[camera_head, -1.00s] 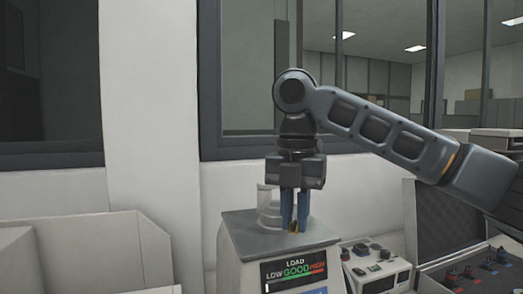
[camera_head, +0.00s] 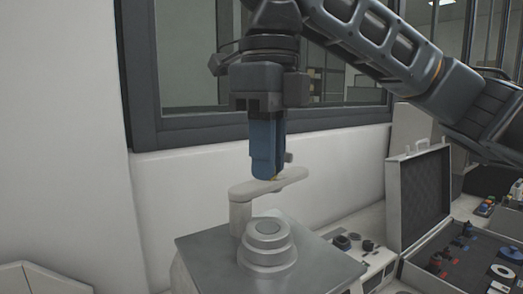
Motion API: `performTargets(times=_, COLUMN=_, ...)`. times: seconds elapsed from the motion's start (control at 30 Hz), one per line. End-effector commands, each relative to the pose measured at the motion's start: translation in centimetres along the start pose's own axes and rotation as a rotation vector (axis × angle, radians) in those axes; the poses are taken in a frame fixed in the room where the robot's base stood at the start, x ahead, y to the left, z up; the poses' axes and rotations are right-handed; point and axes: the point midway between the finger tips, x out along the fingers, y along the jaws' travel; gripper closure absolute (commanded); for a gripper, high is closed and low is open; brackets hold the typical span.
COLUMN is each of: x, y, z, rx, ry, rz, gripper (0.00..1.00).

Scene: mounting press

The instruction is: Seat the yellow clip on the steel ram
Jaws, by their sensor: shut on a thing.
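My gripper (camera_head: 266,176) points straight down, its blue fingers close together at the top of the press's pale overhanging arm (camera_head: 295,174). Below the arm, a stepped round grey piece (camera_head: 267,246) stands on the press's metal top plate (camera_head: 330,268). A small grey cylinder (camera_head: 289,157) shows just right of the fingers. I cannot tell for sure which part is the steel ram, nor whether the clip touches it.
Right of the press are a control box (camera_head: 362,250) with knobs and an open case (camera_head: 420,200) holding several small parts. A pale box (camera_head: 40,278) is at the lower left. A wall and window stand close behind.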

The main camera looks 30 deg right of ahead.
Motion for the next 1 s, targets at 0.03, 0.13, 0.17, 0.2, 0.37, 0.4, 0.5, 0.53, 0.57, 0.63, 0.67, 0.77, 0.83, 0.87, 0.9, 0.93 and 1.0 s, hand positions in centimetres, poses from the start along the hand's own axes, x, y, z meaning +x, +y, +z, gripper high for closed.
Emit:
performTargets(times=0.03, x=0.5, y=0.0, z=0.0, rx=0.001, ry=0.0, rz=0.0, gripper=1.0)
performTargets(times=0.13, x=1.2, y=0.0, z=0.0, rx=0.002, ry=0.0, rz=0.0, gripper=1.0)
performTargets(times=0.17, x=1.4, y=0.0, z=0.0, rx=0.002, ry=0.0, rz=0.0, gripper=1.0)
performTargets(times=0.2, x=1.7, y=0.0, z=0.0, rx=0.003, ry=0.0, rz=0.0, gripper=1.0)
performTargets(times=0.37, x=2.9, y=0.0, z=0.1, rx=0.004, ry=-0.001, rz=-0.001, gripper=1.0)
performTargets(times=0.4, x=3.1, y=0.0, z=0.1, rx=0.004, ry=-0.001, rz=-0.001, gripper=1.0)
performTargets(times=0.5, x=3.7, y=0.0, z=0.0, rx=0.004, ry=0.0, rz=0.001, gripper=1.0)
performTargets(times=0.53, x=3.7, y=0.0, z=0.0, rx=0.004, ry=0.0, rz=0.001, gripper=1.0)
performTargets(times=0.57, x=3.9, y=0.0, z=0.0, rx=0.003, ry=0.0, rz=0.002, gripper=1.0)
performTargets(times=0.63, x=4.4, y=0.0, z=0.0, rx=0.003, ry=0.0, rz=0.002, gripper=1.0)
performTargets(times=0.67, x=4.5, y=0.0, z=0.0, rx=0.003, ry=0.0, rz=0.001, gripper=1.0)
performTargets(times=0.77, x=4.8, y=0.0, z=0.0, rx=0.003, ry=0.0, rz=0.0, gripper=1.0)
performTargets(times=0.83, x=4.9, y=0.0, z=0.0, rx=0.003, ry=0.0, rz=0.0, gripper=1.0)
performTargets(times=0.87, x=4.9, y=0.0, z=0.0, rx=0.003, ry=0.0, rz=0.0, gripper=1.0)
performTargets(times=0.9, x=4.9, y=0.0, z=0.0, rx=0.003, ry=0.0, rz=0.0, gripper=1.0)
performTargets(times=0.93, x=4.9, y=0.0, z=0.0, rx=0.003, ry=0.0, rz=0.0, gripper=1.0)
performTargets(times=1.0, x=4.9, y=0.0, z=0.0, rx=0.003, ry=0.0, rz=0.0, gripper=1.0)
